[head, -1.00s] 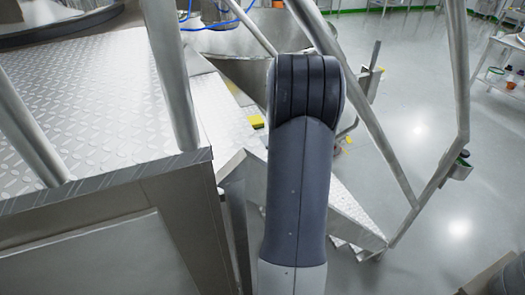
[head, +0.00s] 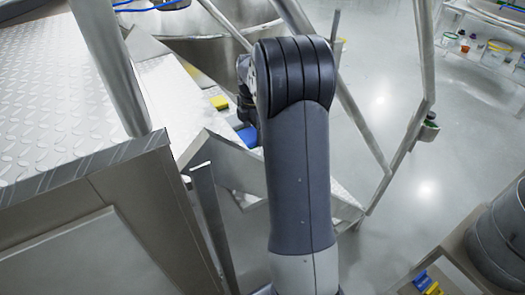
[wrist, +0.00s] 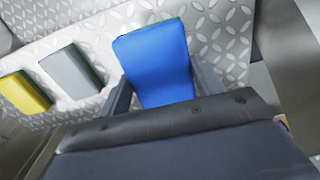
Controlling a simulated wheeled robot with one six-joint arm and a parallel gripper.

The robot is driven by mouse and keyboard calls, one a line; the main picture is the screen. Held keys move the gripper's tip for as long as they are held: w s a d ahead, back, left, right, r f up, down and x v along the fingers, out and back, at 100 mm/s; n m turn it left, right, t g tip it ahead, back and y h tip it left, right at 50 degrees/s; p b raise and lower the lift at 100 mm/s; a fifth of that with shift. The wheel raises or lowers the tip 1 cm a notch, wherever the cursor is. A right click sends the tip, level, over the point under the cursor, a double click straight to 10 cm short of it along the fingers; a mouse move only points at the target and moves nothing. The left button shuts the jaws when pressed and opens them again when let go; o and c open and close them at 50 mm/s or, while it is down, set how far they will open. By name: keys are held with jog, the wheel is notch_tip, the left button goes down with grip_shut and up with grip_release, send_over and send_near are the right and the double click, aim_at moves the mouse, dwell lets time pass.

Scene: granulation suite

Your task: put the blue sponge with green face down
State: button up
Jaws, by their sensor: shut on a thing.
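The blue sponge (wrist: 158,65) is between the two fingers of my gripper (wrist: 160,92) in the wrist view. A thin green edge shows along its far side; most of the green face is hidden. My gripper is shut on it, over or on a diamond-plate metal step (wrist: 218,38); I cannot tell whether the sponge touches the plate. In the head view part of the blue sponge (head: 248,137) shows beside my arm, and the gripper is mostly hidden behind the arm.
A grey sponge (wrist: 72,70) and a yellow sponge (wrist: 24,92) lie on the plate left of the blue one. The yellow sponge also shows in the head view (head: 219,102). Metal handrails (head: 110,65) rise close by. A shelf (head: 487,60) stands at the far right.

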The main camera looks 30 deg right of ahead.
aim_at(255, 156)
jog(key=shift+f, duration=3.5)
jog(key=shift+f, duration=0.2)
jog(key=o, duration=0.9)
notch_tip(255, 156, up, 12)
jog(key=shift+r, duration=0.2)
jog(key=shift+f, duration=0.1)
